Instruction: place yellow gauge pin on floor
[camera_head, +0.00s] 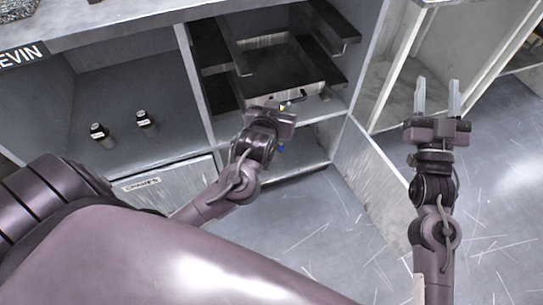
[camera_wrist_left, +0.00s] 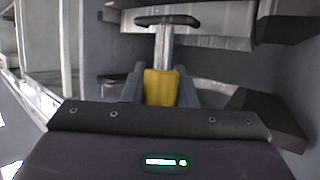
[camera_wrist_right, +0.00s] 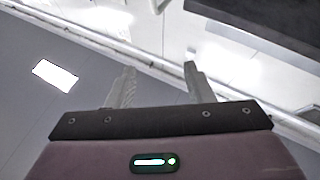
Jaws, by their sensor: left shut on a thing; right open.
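The yellow gauge pin (camera_wrist_left: 161,87) is upright between the two fingers of my left gripper (camera_wrist_left: 161,92), which is shut on it. A grey metal shaft rises beyond the yellow part; I cannot tell whether it belongs to the pin. In the head view only a small yellow spot of the pin (camera_head: 282,107) shows beside my left gripper (camera_head: 279,110), in front of an open cabinet bay. My right gripper (camera_head: 437,97) is open and empty, well to the right; its spread fingers also show in the right wrist view (camera_wrist_right: 158,85). The grey floor (camera_head: 318,225) is below.
Dark shelf rails (camera_head: 325,45) line the bay. Two small dark bottles (camera_head: 100,136) stand in the left bay. An open cabinet door (camera_head: 370,180) stands between the grippers. The scratched floor at right is clear.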

